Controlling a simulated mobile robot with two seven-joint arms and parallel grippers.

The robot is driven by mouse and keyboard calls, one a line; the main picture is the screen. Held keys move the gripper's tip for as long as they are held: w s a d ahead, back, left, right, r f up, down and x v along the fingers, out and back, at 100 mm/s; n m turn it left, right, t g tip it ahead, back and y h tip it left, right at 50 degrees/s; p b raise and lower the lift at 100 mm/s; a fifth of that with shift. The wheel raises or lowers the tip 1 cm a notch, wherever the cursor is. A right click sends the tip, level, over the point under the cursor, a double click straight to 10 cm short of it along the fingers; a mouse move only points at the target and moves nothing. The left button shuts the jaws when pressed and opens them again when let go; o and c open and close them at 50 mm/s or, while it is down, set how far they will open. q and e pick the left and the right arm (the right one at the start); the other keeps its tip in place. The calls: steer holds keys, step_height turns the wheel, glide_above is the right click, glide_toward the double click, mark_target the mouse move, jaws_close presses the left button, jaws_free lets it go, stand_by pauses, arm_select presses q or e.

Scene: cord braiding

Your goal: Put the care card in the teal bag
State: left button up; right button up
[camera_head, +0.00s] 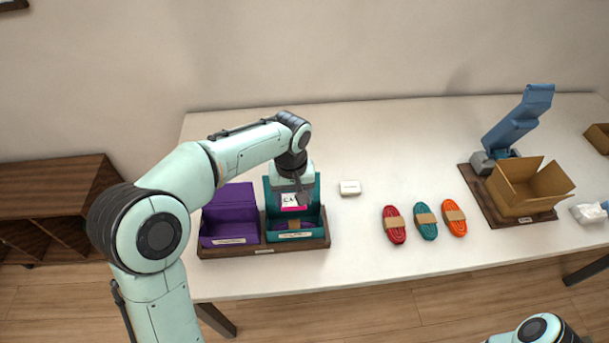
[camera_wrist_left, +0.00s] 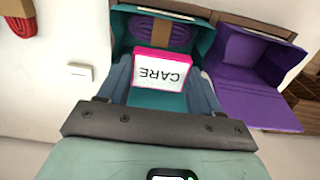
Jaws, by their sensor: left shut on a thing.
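The care card (camera_head: 292,201) is white with a pink edge and reads "CARE" in the left wrist view (camera_wrist_left: 163,72). My left gripper (camera_head: 293,196) is shut on the card and holds it over the teal bag. The teal bag (camera_head: 315,190) is an open box-like holder on the wooden tray, and it also shows in the left wrist view (camera_wrist_left: 203,44). A purple cord bundle (camera_wrist_left: 160,30) with a brown band lies inside it. In the head view the gripper hides part of the bag. My right gripper is out of view.
A purple bag (camera_head: 230,215) stands left of the teal one on the tray (camera_head: 262,250). A small white box (camera_head: 350,188) is to the right. Red (camera_head: 394,224), teal (camera_head: 426,221) and orange (camera_head: 455,218) cord bundles lie farther right. An open cardboard box (camera_head: 530,190) stands beyond.

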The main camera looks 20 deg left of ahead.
arm_select(q)
steer(key=shift+w+f, duration=0.1)
steer(key=shift+s+f+b, duration=0.3)
steer(key=shift+f+b, duration=0.35)
steer(key=shift+f, duration=0.15)
steer(key=shift+f+b, duration=0.85)
steer(key=shift+f, duration=0.5)
steer(key=shift+w, duration=0.1)
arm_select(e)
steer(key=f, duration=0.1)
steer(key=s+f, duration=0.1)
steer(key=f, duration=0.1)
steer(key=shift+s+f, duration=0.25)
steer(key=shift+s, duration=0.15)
arm_select(q)
steer(key=o, duration=1.1)
